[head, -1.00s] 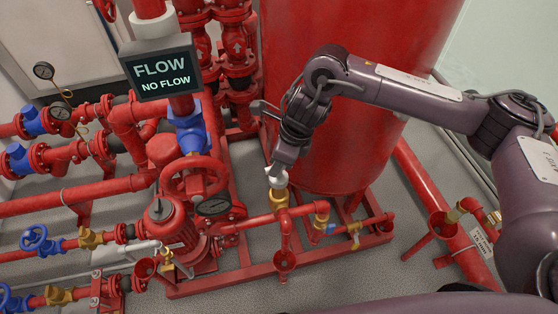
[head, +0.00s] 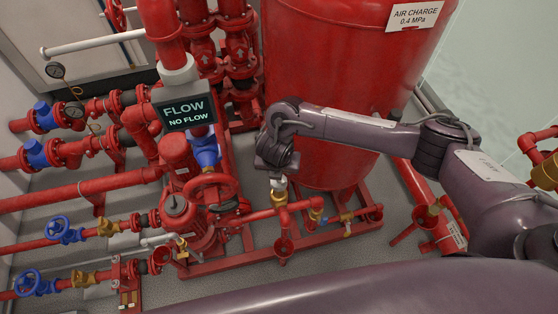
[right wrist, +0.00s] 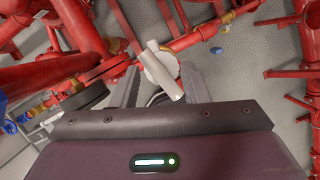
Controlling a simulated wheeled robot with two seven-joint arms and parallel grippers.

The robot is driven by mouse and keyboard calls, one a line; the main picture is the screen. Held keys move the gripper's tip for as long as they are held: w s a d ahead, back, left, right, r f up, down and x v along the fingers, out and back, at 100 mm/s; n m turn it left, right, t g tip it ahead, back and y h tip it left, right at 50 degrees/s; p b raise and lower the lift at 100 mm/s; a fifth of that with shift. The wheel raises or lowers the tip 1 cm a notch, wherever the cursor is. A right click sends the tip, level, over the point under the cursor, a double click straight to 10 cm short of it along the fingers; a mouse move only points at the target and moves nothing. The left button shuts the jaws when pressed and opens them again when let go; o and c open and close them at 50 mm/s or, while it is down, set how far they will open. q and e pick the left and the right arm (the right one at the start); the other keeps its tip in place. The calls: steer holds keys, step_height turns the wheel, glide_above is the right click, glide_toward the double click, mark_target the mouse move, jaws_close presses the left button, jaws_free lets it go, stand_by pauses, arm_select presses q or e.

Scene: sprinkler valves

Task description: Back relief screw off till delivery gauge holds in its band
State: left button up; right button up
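The relief screw (head: 278,184) is a pale cap with a crossbar on top of a brass relief valve (head: 279,198), right of the pump. In the right wrist view the pale crossbar (right wrist: 165,71) lies between my two fingers. My right gripper (head: 276,175) is directly above the screw, pointing down. In the right wrist view my right gripper (right wrist: 160,82) has its fingers apart on either side of the screw, with gaps showing. A dark gauge (head: 226,205) beside the red handwheel may be the delivery gauge; its face is unreadable. My left gripper is out of view.
A red tank (head: 330,90) stands close behind my right arm. A red handwheel (head: 209,190) and the pump (head: 180,220) stand left of the valve. A sign (head: 187,112) reads "FLOW NO FLOW". Bare floor shows in front.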

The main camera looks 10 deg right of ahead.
steer(key=shift+r+m+p, duration=0.35)
steer(key=shift+m+p, duration=0.15)
steer(key=shift+m, duration=0.2)
steer(key=shift+f+m, duration=0.15)
steer(key=shift+m, duration=0.15)
steer(key=shift+f+h, duration=0.15)
steer(key=shift+h, duration=0.15)
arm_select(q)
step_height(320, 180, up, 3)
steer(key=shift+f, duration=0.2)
arm_select(e)
steer(key=shift+f, duration=0.1)
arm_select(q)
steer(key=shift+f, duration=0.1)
arm_select(e)
step_height(320, 180, down, 3)
steer(key=shift+s+f+b, duration=0.1)
steer(key=shift+b, duration=1.15)
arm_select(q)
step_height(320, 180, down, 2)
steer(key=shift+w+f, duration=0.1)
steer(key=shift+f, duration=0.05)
arm_select(e)
steer(key=shift+c, duration=0.4)
